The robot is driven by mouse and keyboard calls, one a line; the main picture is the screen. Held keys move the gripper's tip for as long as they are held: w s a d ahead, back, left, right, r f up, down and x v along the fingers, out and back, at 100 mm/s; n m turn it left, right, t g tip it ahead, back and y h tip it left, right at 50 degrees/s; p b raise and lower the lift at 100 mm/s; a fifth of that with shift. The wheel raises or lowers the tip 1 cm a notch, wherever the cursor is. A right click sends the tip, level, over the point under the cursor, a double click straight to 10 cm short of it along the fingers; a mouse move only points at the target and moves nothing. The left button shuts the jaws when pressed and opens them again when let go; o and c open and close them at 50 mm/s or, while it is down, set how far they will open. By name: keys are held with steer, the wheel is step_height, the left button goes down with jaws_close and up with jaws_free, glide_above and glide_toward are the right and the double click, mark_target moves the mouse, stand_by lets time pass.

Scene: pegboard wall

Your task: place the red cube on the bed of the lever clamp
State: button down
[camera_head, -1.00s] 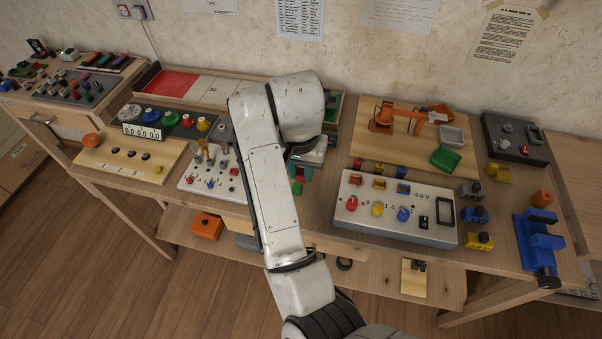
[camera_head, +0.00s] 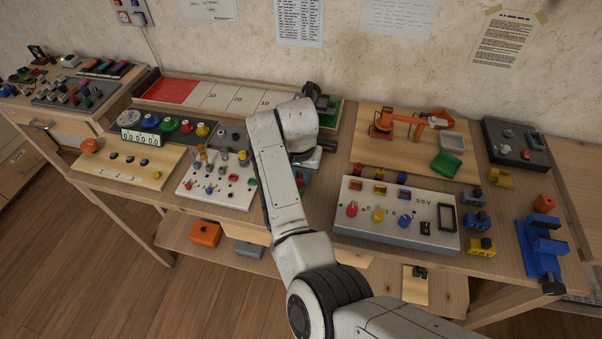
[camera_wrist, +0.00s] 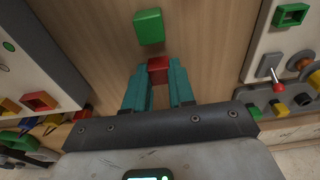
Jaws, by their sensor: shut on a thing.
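In the wrist view, the two teal fingers of my gripper (camera_wrist: 158,88) are shut on the red cube (camera_wrist: 158,70), which sits at their tips. A green block (camera_wrist: 149,26) lies on the wooden table beyond the cube. In the head view, only a little of my teal gripper (camera_head: 304,176) shows behind my arm, and the red cube is hidden there. I cannot tell for sure which device is the lever clamp. A blue clamp-like device (camera_head: 541,248) with a dark knob stands at the table's right end, in the head view only.
A white control box (camera_head: 395,222) lies right of my gripper and a white switch panel (camera_head: 205,187) lies left. A long scoring track (camera_head: 220,95) with a dark device (camera_head: 318,98) at its end runs behind. A board with an orange model arm (camera_head: 400,122) stands back right.

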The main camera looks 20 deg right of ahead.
steer(key=shift+f, duration=0.2)
steer(key=c, duration=1)
jaws_free()
steer(key=shift+o, duration=0.2)
steer(key=shift+r, duration=0.1)
